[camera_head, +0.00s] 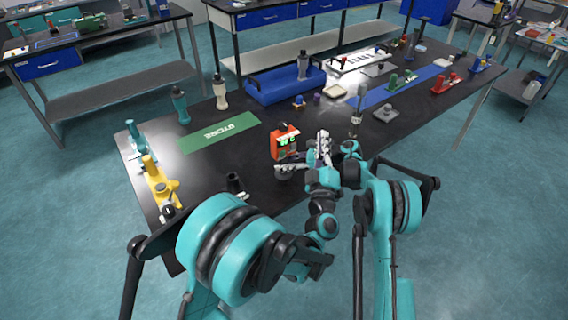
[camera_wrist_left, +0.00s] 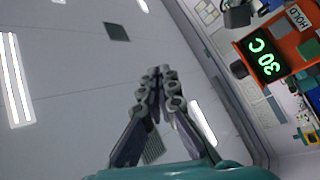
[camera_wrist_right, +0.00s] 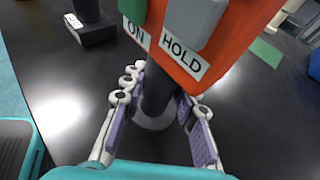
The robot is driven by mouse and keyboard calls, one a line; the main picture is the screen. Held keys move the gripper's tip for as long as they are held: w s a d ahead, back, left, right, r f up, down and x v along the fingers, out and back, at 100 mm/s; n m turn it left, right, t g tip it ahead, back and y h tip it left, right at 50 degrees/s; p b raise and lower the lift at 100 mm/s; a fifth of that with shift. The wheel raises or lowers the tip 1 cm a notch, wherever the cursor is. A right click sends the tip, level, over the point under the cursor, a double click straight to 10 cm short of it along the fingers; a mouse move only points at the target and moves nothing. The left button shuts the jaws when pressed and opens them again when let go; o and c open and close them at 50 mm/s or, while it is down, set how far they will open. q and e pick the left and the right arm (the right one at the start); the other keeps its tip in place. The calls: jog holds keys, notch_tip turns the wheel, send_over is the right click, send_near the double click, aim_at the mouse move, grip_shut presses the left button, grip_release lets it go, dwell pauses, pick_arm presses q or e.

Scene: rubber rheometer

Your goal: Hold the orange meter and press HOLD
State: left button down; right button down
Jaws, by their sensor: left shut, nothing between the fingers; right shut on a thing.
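The orange meter (camera_head: 284,143) is upright near the front edge of the black table, with its lit green display facing me. In the left wrist view the meter (camera_wrist_left: 285,50) reads 30 C beside a HOLD label. My right gripper (camera_head: 291,168) is shut around the dark stem below the meter. In the right wrist view its fingers (camera_wrist_right: 160,110) flank this stem, under a grey button (camera_wrist_right: 195,20) above the HOLD label (camera_wrist_right: 182,56). My left gripper (camera_head: 322,146) is shut and empty, pointing up just right of the meter. Its fingertips (camera_wrist_left: 160,72) are apart from the meter.
A green STORE mat (camera_head: 218,132) lies left of the meter. A small black holder (camera_head: 235,183) stands near the front edge. A yellow device (camera_head: 158,180) stands at the left end. A blue tray (camera_head: 272,91) and a blue mat (camera_head: 400,86) lie farther back.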

aim_at(293, 146)
pick_arm(q)
jog(key=d+m+g+h, duration=0.4)
jog(key=d+m+h, duration=0.3)
jog(key=m, duration=0.9)
notch_tip(293, 146, down, 7)
jog(key=a+m+g+y, duration=0.1)
jog(key=a+m+g, duration=0.2)
jog(key=m, duration=0.2)
jog(key=a+f+m+y, duration=0.2)
jog(key=a+f+y, duration=0.3)
jog(key=a, duration=0.1)
jog(key=w+a, duration=0.4)
jog(key=w, duration=0.3)
jog(key=shift+r, duration=0.25)
jog(key=shift+w+a, duration=0.1)
jog(key=shift+a, duration=0.05)
jog(key=shift+w+a, duration=0.2)
jog(key=shift+w, duration=0.05)
